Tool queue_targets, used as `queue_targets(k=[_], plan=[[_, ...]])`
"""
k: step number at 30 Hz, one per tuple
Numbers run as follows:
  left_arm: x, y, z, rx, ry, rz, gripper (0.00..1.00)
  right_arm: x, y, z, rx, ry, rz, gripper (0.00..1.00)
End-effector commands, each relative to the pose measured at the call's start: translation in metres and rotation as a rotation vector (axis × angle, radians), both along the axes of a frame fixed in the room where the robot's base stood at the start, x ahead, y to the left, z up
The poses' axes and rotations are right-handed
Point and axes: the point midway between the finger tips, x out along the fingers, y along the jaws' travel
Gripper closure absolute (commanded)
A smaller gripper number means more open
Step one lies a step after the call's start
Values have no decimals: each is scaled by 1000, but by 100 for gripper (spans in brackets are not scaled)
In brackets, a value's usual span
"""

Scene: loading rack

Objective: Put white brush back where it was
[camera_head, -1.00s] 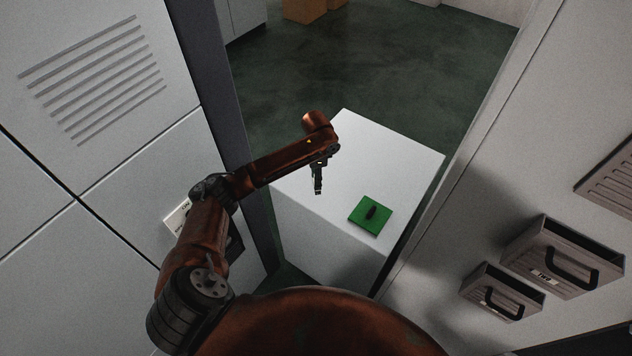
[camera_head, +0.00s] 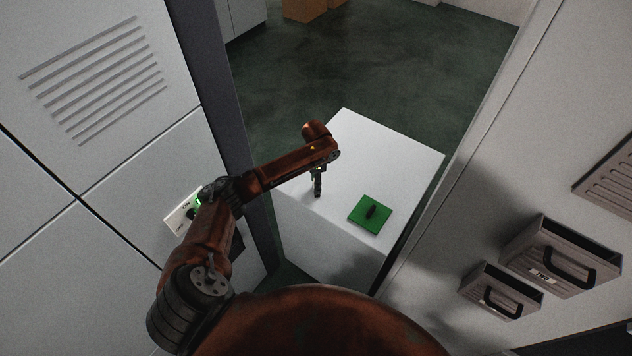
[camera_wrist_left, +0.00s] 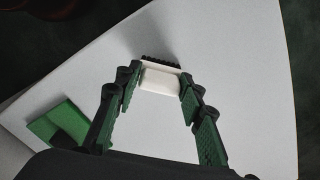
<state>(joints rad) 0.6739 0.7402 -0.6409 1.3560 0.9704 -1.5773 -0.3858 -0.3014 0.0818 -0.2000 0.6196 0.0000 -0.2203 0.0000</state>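The white brush (camera_wrist_left: 161,78), a pale block with dark bristles along its far edge, shows in the left wrist view between the fingertips of my left gripper (camera_wrist_left: 160,82). Both fingers appear to press on its sides. In the head view my left gripper (camera_head: 318,194) points down over the left part of the white table (camera_head: 385,145); the brush cannot be made out there. I cannot tell whether the brush touches the table. My right gripper is in neither view.
A green square pad (camera_head: 359,222) with a dark object (camera_head: 372,211) on it lies right of my left gripper. A switch panel (camera_head: 182,213) with a green light is by my left arm. Handled grey boxes (camera_head: 565,262) are on the right wall.

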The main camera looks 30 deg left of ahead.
Motion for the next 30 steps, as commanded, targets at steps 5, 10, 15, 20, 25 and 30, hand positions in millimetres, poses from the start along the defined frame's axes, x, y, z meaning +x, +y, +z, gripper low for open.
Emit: queue_targets(k=[5, 10, 15, 20, 25, 30], plan=[[0, 0, 1, 1, -1, 0, 50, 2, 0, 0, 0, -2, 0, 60], [0, 0, 1, 1, -1, 0, 49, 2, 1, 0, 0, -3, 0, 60], [1, 0, 3, 1, -2, 0, 49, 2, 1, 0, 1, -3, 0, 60], [1, 1, 21, 0, -4, 1, 49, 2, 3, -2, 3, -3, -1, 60], [2, 1, 56, 0, -6, 0, 49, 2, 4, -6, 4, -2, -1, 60], [2, 0, 91, 0, -4, -1, 49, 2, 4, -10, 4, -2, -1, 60]])
